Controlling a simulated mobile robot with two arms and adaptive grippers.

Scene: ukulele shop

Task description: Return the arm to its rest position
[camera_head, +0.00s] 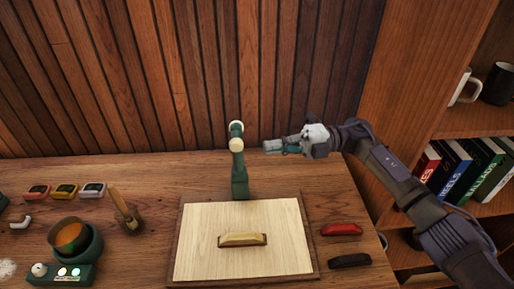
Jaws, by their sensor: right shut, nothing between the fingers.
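My right arm comes in from the right edge and reaches over the right part of the workbench. Its gripper (273,147) is shut and empty. It points left, above the back edge of a pale board, just right of a green stand with cream round ends (238,165). I cannot tell whether it touches the stand, but a small gap seems to show between them. My left arm and gripper are not in view.
The pale board (280,215) holds a yellow block (242,240). A red piece (341,229) and a black piece (350,261) lie to its right. Green pots (88,245), a brush-like tool (128,220) and small boxes stand left. A bookshelf (440,60) rises right.

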